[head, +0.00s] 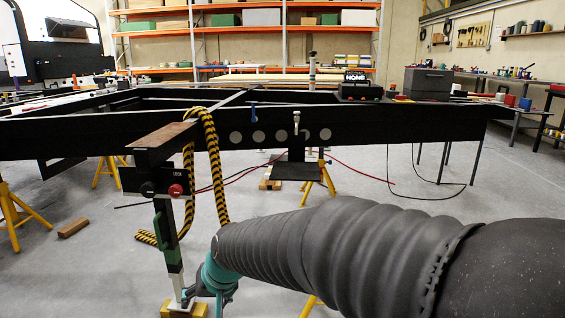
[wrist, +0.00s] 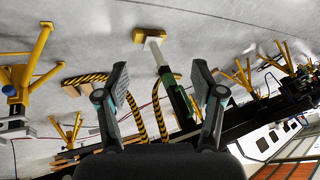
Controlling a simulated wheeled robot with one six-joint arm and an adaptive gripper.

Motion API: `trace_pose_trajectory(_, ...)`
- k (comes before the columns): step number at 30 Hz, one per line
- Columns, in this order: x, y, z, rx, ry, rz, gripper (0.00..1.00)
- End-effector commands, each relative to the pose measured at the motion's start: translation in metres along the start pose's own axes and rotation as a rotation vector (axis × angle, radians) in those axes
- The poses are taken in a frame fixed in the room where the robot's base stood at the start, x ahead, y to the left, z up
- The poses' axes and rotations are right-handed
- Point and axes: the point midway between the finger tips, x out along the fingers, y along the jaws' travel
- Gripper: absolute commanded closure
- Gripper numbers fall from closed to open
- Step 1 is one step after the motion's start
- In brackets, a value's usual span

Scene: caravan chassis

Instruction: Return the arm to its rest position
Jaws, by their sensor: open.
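My arm (head: 330,250), in a dark ribbed sleeve, reaches from the lower right of the head view to the lower middle. My gripper (wrist: 160,75) is open in the wrist view, its two fingers well apart with nothing gripped. In the head view it is small and partly hidden at the arm's end, low beside the foot of a green and white leg (head: 172,248). In the wrist view that leg (wrist: 173,88) shows beyond and between the fingers; I cannot tell whether anything touches.
A black chassis beam (head: 380,125) spans the space above my gripper. A yellow and black striped strap (head: 215,160) hangs from it. A control box (head: 150,183) with a red knob sits on the leg. Yellow stands (head: 12,213) and cables (head: 425,190) stand or lie around.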

Motion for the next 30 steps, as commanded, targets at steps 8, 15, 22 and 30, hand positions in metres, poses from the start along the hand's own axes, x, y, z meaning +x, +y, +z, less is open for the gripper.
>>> trace_pose_trajectory(8,-0.107,0.096,0.078,-0.068,-0.124,0.169,0.32)
trace_pose_trajectory(15,-0.181,0.155,0.137,-0.030,-0.131,0.298,0.32)
trace_pose_trajectory(22,-0.241,0.183,0.163,0.063,0.001,0.383,0.32)
trace_pose_trajectory(30,-0.286,0.195,0.162,0.150,0.126,0.434,0.32)
